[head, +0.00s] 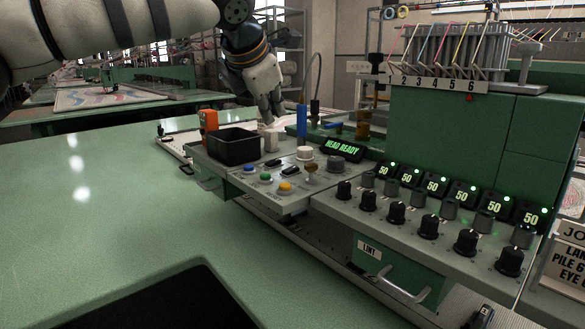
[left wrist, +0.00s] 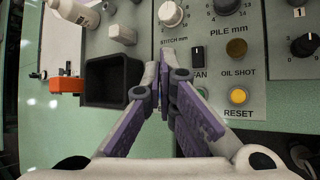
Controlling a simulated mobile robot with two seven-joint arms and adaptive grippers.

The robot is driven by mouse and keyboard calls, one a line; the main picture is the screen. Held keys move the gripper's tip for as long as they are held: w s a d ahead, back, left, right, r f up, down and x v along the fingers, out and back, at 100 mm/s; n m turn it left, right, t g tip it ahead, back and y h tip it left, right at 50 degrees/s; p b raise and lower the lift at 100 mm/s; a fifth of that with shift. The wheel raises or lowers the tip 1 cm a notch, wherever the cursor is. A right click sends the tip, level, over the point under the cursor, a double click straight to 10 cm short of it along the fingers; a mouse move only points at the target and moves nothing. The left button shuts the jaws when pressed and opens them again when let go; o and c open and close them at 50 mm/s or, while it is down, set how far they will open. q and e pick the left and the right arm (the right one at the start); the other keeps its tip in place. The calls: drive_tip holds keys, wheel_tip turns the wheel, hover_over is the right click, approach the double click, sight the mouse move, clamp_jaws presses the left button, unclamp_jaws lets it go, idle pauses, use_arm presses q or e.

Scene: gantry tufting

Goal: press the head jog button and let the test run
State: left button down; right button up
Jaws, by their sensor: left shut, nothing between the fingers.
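The control panel (head: 225,178) carries a blue button (head: 250,169), a green button (head: 266,178) and a yellow button (head: 285,188). No label for head jog is readable in either view. A display (head: 342,150) reads HEAD READY in green. My left gripper (head: 270,114) points down by the panel's far side, behind the black bin in the head view. In the left wrist view its purple-sided fingers (left wrist: 167,58) are shut and empty, over the panel below the STITCH mm knob (left wrist: 170,13). A yellow RESET button (left wrist: 238,96) is right of them. My right gripper is not in view.
A black bin (head: 232,147) and an orange object (head: 208,121) stand at the panel's left end. A row of black knobs (head: 396,212) lies right, below several displays reading 50. A LINT drawer (head: 390,272) is below. The green table (head: 90,215) is largely clear at left.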

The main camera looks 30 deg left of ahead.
sight(269, 175)
use_arm(q)
drive_tip(key=shift+s+a+r, duration=0.15)
drive_tip(key=shift+s+r, duration=0.1)
drive_tip(key=shift+s, duration=0.25)
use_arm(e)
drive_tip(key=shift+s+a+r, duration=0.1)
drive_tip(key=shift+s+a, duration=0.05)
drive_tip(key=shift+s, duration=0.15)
use_arm(q)
drive_tip(key=shift+f, duration=4.4)
drive_tip(key=shift+f, duration=0.15)
drive_tip(key=shift+f, duration=0.3)
drive_tip(key=shift+f, duration=0.55)
drive_tip(key=shift+r, duration=1)
drive_tip(key=shift+w, duration=0.1)
